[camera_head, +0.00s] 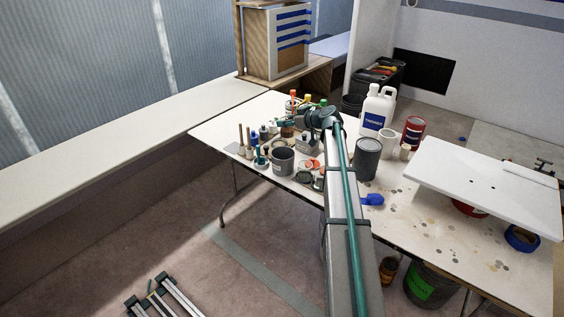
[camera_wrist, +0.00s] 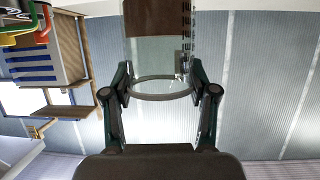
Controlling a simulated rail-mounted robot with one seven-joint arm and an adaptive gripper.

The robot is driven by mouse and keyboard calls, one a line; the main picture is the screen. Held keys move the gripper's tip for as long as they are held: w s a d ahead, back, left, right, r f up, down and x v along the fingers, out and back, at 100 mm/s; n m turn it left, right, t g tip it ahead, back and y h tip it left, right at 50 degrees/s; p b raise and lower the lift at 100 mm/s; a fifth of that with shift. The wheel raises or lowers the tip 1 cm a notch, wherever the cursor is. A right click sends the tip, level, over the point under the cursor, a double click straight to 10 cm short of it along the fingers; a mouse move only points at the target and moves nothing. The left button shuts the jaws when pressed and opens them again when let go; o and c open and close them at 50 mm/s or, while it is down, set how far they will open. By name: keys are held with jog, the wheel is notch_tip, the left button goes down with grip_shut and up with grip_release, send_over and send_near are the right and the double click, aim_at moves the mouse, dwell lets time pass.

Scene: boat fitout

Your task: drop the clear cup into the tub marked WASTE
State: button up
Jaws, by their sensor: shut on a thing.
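In the wrist view my gripper (camera_wrist: 160,88) is shut on the clear cup (camera_wrist: 158,58), one finger on each side. The cup is see-through, with a pale round rim towards the palm. In the head view my gripper (camera_head: 322,117) is over the far left part of the table, among small bottles and pots. The cup cannot be made out there. A dark tub with a green label (camera_head: 430,284) stands on the floor under the table's right front side. Its label is too small to read, so I cannot tell if it is the WASTE tub.
The table (camera_head: 405,225) holds a white jug (camera_head: 377,110), a dark grey can (camera_head: 367,158), a red can (camera_head: 413,131) and a grey pot (camera_head: 282,160). A white panel (camera_head: 485,185) lies at right. The floor at left is mostly open.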

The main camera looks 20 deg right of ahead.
aim_at(292, 132)
jog(key=shift+f+p, duration=0.35)
jog(key=shift+f, duration=2.4)
jog(key=o, duration=1.3)
jog(key=v, duration=1.2)
